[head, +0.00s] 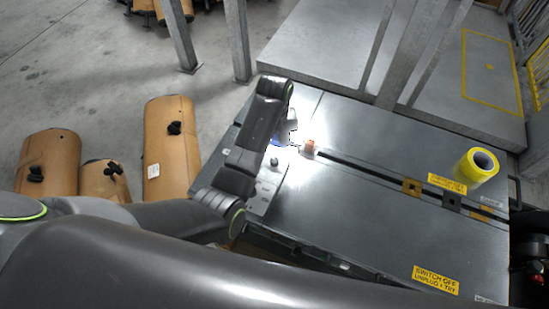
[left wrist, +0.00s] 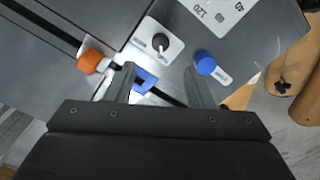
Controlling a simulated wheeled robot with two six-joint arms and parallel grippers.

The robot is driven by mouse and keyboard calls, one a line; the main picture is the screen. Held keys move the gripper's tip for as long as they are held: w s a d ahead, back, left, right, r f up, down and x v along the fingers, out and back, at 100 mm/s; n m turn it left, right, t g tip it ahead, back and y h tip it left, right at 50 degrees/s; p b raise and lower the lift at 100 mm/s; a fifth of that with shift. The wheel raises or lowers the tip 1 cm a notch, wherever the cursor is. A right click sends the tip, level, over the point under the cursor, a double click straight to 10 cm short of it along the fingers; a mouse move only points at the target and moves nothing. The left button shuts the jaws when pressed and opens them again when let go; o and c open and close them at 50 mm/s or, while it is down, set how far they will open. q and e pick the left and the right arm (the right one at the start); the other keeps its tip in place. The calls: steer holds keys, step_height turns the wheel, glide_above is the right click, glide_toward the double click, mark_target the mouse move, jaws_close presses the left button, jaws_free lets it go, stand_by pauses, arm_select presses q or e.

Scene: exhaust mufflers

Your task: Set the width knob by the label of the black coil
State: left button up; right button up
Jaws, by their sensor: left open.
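My left gripper (left wrist: 160,70) is open and empty, pointing down over the machine table. A black knob with a white pointer (left wrist: 161,41) sits on a white plate just beyond the fingertips, in the left wrist view. A blue round knob (left wrist: 206,64) is beside the right finger, and an orange knob (left wrist: 91,61) is left of the left finger. A blue part (left wrist: 145,80) shows between the fingers. In the head view the arm hides much of this corner; the orange knob (head: 309,147) shows. The plate's lettering is too small to read. I cannot make out a black coil.
The grey machine table (head: 370,190) has a long dark slot. A yellow roll (head: 476,166) stands at its right end. A white card with 120 and 40 (left wrist: 212,14) lies near the knobs. Brown mufflers (head: 168,150) lie on the floor at left. Metal posts (head: 238,40) stand behind.

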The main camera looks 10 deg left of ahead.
mark_target(274, 160)
arm_select(q)
step_height(274, 160, down, 10)
steer(key=shift+r+b, duration=0.2)
steer(key=shift+b, duration=0.1)
steer(key=c, duration=1)
